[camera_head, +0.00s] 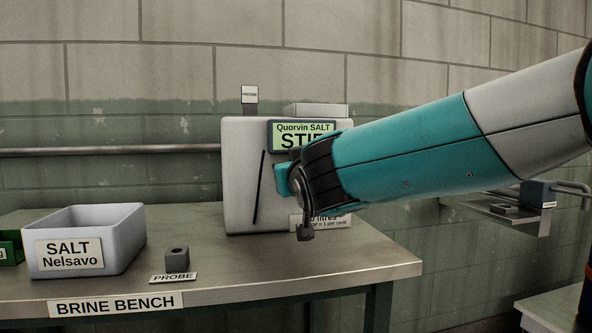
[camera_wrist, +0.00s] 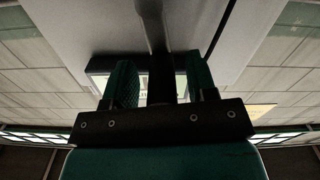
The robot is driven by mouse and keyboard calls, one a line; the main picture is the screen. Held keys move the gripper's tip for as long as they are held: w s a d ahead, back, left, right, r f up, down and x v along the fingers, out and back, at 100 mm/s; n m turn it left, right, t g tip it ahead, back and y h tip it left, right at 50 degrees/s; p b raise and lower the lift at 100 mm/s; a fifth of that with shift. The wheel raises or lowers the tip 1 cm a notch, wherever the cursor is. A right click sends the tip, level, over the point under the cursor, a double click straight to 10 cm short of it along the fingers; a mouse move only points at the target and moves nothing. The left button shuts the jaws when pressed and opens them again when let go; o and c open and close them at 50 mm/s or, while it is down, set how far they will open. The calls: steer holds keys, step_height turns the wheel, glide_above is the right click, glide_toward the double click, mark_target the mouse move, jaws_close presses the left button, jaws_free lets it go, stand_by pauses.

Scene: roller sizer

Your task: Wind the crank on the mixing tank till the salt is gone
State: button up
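The mixing tank (camera_head: 240,140) is a pale grey box on the bench. Its green display (camera_head: 303,129) reads "Quorvin SALT" and "STI…"; my arm covers the rest. My gripper is in front of the tank, mostly hidden by my arm in the head view. In the wrist view, my gripper (camera_wrist: 162,78) has its two green fingers on either side of a dark bar (camera_wrist: 155,30), which looks like the crank's handle. A narrow gap shows between the bar and each finger. The rest of the crank is hidden, and the salt inside is not visible.
A grey bin (camera_head: 125,238) labelled "SALT Nelsavo" stands on the bench (camera_head: 345,262) at left. A small dark block (camera_head: 177,258) sits behind a "PROBE" label. A wall pipe (camera_head: 100,150) runs behind. A wall shelf (camera_head: 490,208) is at right. The bench's front right is clear.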

steer(key=v, duration=1.7)
steer(key=shift+s, duration=0.25)
steer(key=shift+r, duration=0.15)
steer(key=s+d+f+g+h, duration=0.1)
steer(key=s+d+f+g, duration=0.1)
steer(key=d+f+g, duration=0.4)
steer(key=s+d+f+g+h, duration=0.1)
steer(key=s+d+f+g, duration=0.2)
steer(key=f, duration=0.5)
steer(key=s+d+f+n+g+y, duration=0.1)
steer(key=s+d+f+g, duration=0.1)
steer(key=s+f+g, duration=0.3)
steer(key=s+d+f+g, duration=0.1)
steer(key=s+d+g, duration=0.15)
steer(key=s, duration=0.55)
step_height(320, 180, up, 32)
steer(key=s+p, duration=0.2)
steer(key=p, duration=2.9)
steer(key=shift+d+n+g, duration=0.15)
steer(key=shift+n+g, duration=0.25)
steer(key=shift+g, duration=0.05)
